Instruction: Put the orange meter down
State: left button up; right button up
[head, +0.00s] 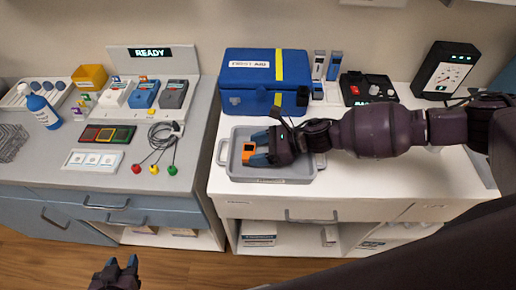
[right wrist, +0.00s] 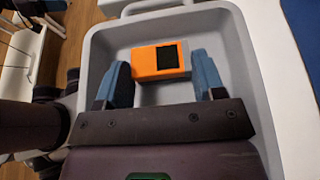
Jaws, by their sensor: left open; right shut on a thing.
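The orange meter (head: 248,154), a small box with a dark screen, is in my right gripper (head: 259,149) inside the grey tray (head: 270,179) on the white counter. In the right wrist view the meter (right wrist: 158,61) lies between the two blue fingers of the right gripper (right wrist: 161,80), over the floor of the tray (right wrist: 237,40). I cannot tell whether the meter touches the tray floor. My left gripper (head: 122,266) is open and empty, low in front of the left counter.
A blue first aid box (head: 262,80) stands behind the tray. The left counter holds a meter dock (head: 146,95), a blue bottle (head: 43,111) and coloured leads (head: 155,150).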

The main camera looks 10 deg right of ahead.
pick_arm(q)
jog(key=shift+w, duration=0.15)
pick_arm(e)
jog(key=shift+f, duration=0.1)
jog(key=o, duration=0.5)
jog(key=shift+f, duration=0.1)
jog(key=o, duration=0.5)
pick_arm(q)
jog(key=shift+w+r, duration=0.1)
pick_arm(e)
jog(key=shift+r, duration=0.25)
jog(key=b+v, duration=0.1)
jog(key=v, duration=1)
jog(key=shift+s+d+f, duration=0.1)
jog(key=shift+f, duration=0.05)
jog(key=shift+s+d+r, duration=0.1)
jog(key=shift+d+r, duration=0.15)
jog(key=shift+d, duration=0.1)
pick_arm(q)
jog(key=shift+f, duration=0.5)
